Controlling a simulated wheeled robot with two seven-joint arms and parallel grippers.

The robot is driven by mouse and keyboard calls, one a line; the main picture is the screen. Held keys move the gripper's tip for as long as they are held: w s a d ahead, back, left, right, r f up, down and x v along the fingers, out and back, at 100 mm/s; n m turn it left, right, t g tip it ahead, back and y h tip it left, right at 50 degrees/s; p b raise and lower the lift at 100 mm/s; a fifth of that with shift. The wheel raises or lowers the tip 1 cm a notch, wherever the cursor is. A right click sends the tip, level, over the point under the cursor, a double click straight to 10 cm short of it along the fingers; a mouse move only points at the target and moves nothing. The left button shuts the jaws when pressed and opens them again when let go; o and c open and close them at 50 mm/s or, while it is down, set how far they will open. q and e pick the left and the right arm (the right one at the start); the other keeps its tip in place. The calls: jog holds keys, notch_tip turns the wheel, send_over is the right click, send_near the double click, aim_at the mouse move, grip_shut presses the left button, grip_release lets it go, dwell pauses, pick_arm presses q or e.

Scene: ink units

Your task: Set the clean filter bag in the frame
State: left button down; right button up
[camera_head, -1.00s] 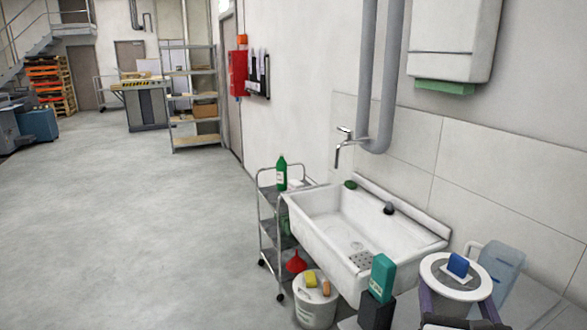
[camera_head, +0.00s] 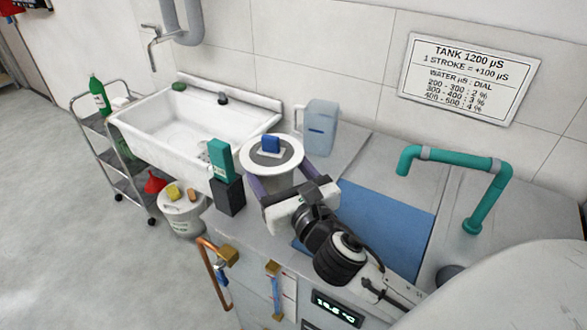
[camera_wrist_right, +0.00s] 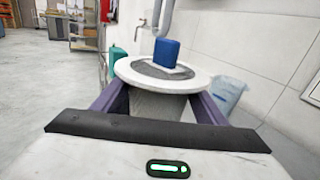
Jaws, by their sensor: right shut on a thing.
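My right gripper (camera_head: 282,176) has its purple fingers on either side of a grey bag-like body under a wide white ring, which I take for the filter bag (camera_head: 285,183). It is shut on this body. In the right wrist view the bag (camera_wrist_right: 157,105) hangs upright below the ring, between both fingers. A blue block (camera_head: 271,144) on a pale square sits on top of the ring. I cannot tell which part is the frame, or whether the ring and bag rest on anything. My left gripper is not in view.
A flat blue area (camera_head: 400,225) lies in the grey worktop, with a teal pipe (camera_head: 455,157) to its right. A clear jug (camera_head: 320,128) stands behind the ring. A wall sign (camera_head: 467,78) hangs behind.

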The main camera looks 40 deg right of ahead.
jog(key=w+d+r+m+g+h, duration=0.1)
jog(key=w+d+r+m+h, duration=0.25)
jog(key=w+d, duration=0.55)
jog(key=shift+n+h, duration=0.25)
jog(key=shift+s+d+f+b, duration=0.2)
jog(key=shift+f+b, duration=0.25)
jog(key=shift+f, duration=1.2)
jog(key=shift+s+d+f+b, duration=0.1)
jog(key=shift+d+f+b, duration=0.3)
jog(key=shift+f, duration=1.3)
jog(key=shift+s+d+f+b, duration=0.15)
jog(key=shift+f+b, duration=0.35)
jog(key=shift+f, duration=1.15)
jog(key=shift+f, duration=0.15)
jog(key=o, duration=1.1)
